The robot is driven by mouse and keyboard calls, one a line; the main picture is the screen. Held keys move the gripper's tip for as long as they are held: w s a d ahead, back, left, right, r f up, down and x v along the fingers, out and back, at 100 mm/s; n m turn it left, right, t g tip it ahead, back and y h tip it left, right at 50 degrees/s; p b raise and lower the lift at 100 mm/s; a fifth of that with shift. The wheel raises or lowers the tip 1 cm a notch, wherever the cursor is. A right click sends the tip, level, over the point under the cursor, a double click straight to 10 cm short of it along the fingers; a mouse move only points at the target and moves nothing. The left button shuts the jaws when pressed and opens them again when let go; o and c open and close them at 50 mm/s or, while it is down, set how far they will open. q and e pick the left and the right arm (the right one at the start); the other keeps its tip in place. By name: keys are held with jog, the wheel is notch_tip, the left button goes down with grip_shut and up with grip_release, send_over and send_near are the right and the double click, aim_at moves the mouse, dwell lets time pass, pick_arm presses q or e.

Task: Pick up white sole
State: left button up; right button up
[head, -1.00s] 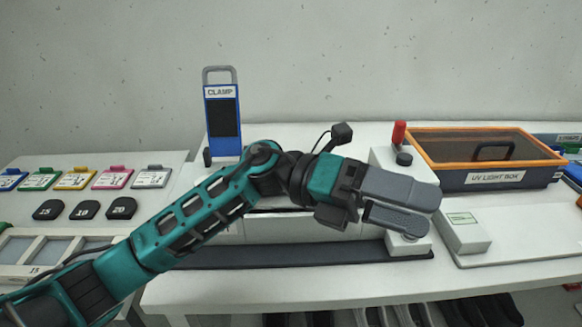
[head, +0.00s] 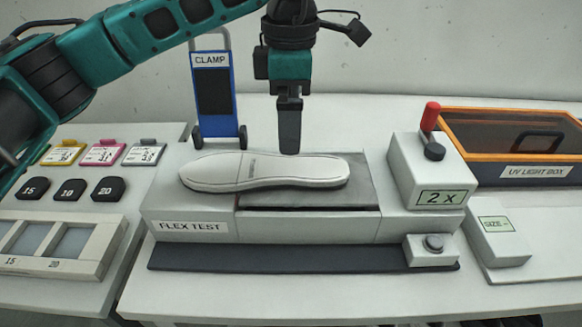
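The white sole (head: 265,171) lies flat, lengthwise left to right, on top of the flex test machine (head: 190,214). Its right part rests over a dark grey plate (head: 310,197). My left gripper (head: 290,148) points straight down, its tip at the sole's far edge in the picture, around the middle of its length. I see its fingers edge-on, one in front of the other, so the gap between them is hidden. I cannot tell whether the tip touches the sole. My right gripper is not in view.
A blue clamp (head: 214,95) stands behind the machine. A box with a red lever (head: 431,116) and a "2 X" display stands at its right end. The UV light box (head: 530,172) is farther right. Number pads and a tray (head: 60,267) are at left.

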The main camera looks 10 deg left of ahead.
aim_at(290, 167)
pick_arm(q)
notch_tip(290, 167, down, 9)
jog(key=shift+r, duration=0.2)
jog(key=c, duration=1.3)
